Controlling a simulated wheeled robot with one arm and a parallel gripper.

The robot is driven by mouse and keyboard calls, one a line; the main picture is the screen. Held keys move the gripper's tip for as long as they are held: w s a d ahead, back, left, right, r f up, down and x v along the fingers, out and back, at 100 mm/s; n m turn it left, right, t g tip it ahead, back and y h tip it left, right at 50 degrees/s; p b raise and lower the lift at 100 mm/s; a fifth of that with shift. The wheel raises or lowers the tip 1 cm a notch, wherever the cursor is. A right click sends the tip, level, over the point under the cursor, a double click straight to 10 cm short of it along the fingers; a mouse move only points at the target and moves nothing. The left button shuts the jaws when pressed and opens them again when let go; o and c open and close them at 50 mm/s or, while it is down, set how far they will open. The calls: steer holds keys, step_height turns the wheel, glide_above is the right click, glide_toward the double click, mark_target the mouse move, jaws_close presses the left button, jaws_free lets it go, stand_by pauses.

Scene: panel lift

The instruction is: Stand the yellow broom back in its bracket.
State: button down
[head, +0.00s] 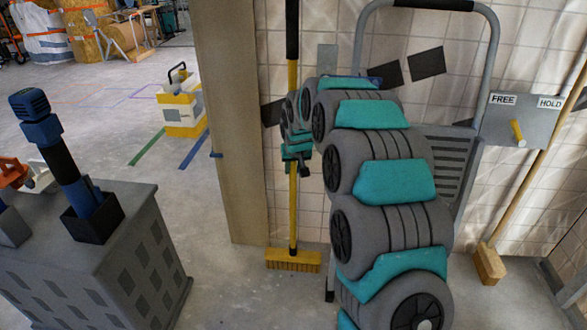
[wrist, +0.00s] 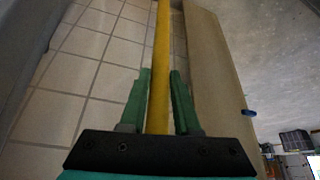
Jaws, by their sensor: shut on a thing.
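The yellow broom (head: 293,215) is close to upright in front of the tiled wall, with a black grip at its top and a yellow brush head (head: 293,261) low at the floor. I cannot tell whether the brush touches the floor. My gripper (head: 297,150) is shut on the broom's handle about midway up. In the wrist view the handle (wrist: 163,55) runs between the two green fingers (wrist: 164,95). I cannot make out a bracket for certain; a small blue fitting (head: 216,155) sits on the edge of the tan post, also in the wrist view (wrist: 249,113).
The tan post (head: 228,120) stands just left of the broom. A grey trolley frame (head: 490,60) and a panel (head: 520,122) marked FREE and HOLD stand right. Another broom (head: 489,264) leans there. A grey cabinet (head: 110,250) is at left. Floor between cabinet and post is clear.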

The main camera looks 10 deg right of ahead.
steer(key=c, duration=0.6)
jaws_free()
steer(key=shift+f, duration=0.1)
steer(key=shift+s+r, duration=0.2)
steer(key=shift+r, duration=0.35)
steer(key=v, duration=1)
steer(key=s+f+g, duration=0.1)
steer(key=s+g, duration=0.1)
steer(key=s, duration=1.4)
steer(key=s+f+g, duration=0.2)
steer(key=s, duration=1.4)
steer(key=s+f+g, duration=0.1)
steer(key=s+g, duration=0.2)
steer(key=s, duration=1.4)
steer(key=shift+s+a+f+n+b, duration=0.1)
steer(key=shift+a+f+n+b, duration=0.05)
steer(key=shift+f+n+b, duration=0.2)
